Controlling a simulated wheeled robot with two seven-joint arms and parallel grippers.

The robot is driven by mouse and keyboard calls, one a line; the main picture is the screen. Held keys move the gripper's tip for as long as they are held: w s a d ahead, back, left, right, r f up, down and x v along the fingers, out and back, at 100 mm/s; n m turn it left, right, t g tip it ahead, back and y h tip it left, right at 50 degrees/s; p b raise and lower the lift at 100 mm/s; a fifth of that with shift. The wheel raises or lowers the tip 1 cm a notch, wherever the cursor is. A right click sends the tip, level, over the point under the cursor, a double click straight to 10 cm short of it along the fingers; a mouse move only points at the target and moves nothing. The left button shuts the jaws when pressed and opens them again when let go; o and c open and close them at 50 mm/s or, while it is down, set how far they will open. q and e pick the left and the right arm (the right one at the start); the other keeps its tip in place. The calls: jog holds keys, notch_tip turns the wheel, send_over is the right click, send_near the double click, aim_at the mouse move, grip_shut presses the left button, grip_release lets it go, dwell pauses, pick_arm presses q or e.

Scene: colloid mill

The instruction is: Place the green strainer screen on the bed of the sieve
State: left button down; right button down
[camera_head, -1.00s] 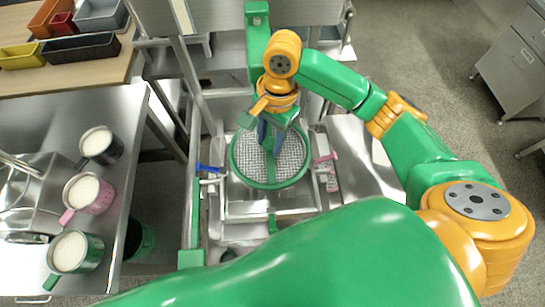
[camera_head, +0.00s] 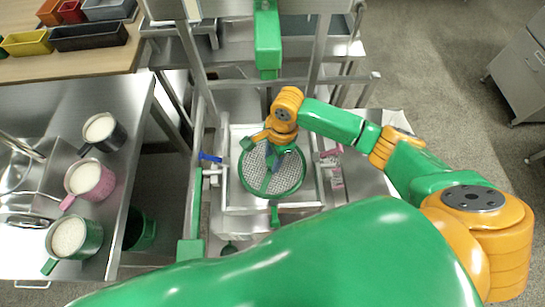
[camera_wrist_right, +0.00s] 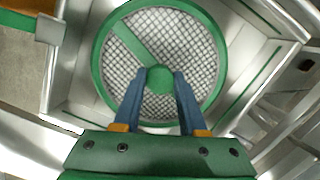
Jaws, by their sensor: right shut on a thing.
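The green strainer screen (camera_head: 272,189) is a round mesh with a green rim and a green bar across it. My right gripper (camera_head: 274,157) is shut on the green knob at its centre, which the right wrist view shows between the two blue fingers (camera_wrist_right: 156,82). The screen lies over the metal bed of the sieve (camera_head: 232,200), within its square frame in the head view. In the right wrist view the pale bed walls (camera_wrist_right: 255,72) surround it. I cannot tell whether it touches the bed. My left gripper is out of view.
A blue handle (camera_head: 210,157) and a pink handle (camera_head: 331,154) stand at the sieve's left and right sides. A green column (camera_head: 267,40) rises behind it. The left table holds several filled mugs, including a pink one (camera_head: 88,180). Colored bins sit on the wooden table.

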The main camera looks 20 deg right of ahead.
jog(key=shift+c, duration=2.3)
grip_release()
notch_tip(320, 180, up, 12)
jog(key=d+p, duration=0.1)
jog(key=shift+d, duration=0.35)
